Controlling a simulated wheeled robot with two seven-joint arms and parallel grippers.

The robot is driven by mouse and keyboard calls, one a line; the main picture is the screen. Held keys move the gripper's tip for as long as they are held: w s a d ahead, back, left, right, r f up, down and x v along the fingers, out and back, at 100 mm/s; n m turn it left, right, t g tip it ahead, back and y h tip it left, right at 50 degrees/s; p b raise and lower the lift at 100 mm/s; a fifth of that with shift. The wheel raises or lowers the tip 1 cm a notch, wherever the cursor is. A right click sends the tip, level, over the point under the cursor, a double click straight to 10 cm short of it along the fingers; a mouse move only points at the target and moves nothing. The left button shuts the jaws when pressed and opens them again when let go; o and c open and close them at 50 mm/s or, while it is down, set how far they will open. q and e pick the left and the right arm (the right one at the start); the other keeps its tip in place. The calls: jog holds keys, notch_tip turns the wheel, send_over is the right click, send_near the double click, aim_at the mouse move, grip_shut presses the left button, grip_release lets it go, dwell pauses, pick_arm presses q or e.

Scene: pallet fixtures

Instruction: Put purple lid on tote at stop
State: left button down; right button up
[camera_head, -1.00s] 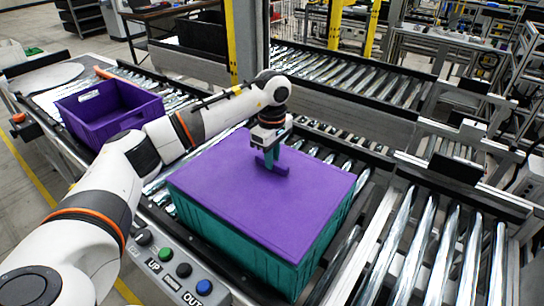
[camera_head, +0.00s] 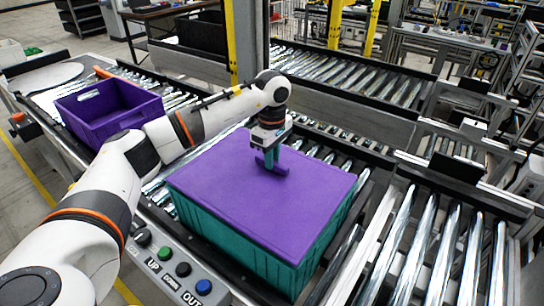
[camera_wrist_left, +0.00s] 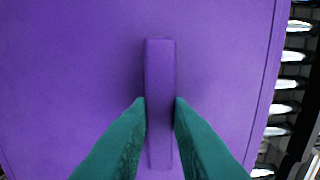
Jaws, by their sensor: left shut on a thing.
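The purple lid (camera_head: 262,207) lies flat over the top of the teal tote (camera_head: 243,248) on the roller conveyor, and its edges look lined up with the tote's rim. My left gripper (camera_head: 270,164) is shut on the upright handle of the lid. In the left wrist view the two teal fingers (camera_wrist_left: 158,112) pinch the raised purple handle (camera_wrist_left: 160,75) from both sides. Whether the lid is fully seated cannot be told. The tote's inside is hidden. My right gripper is not in view.
An open purple tote (camera_head: 108,110) stands on the conveyor at the left. A button panel (camera_head: 172,268) with green, black and blue buttons runs along the near edge. The rollers (camera_head: 440,240) at the right are empty. A yellow post (camera_head: 231,45) rises behind.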

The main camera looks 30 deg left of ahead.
pick_arm(q)
jog(key=shift+f+b, duration=0.3)
jog(key=shift+f, duration=0.15)
dwell(0.4)
jog(key=c, duration=1.3)
grip_release()
jog(key=shift+o, duration=0.2)
jog(key=shift+r, duration=0.25)
notch_tip(320, 180, up, 12)
jog(key=b, duration=0.3)
jog(key=shift+f, duration=0.2)
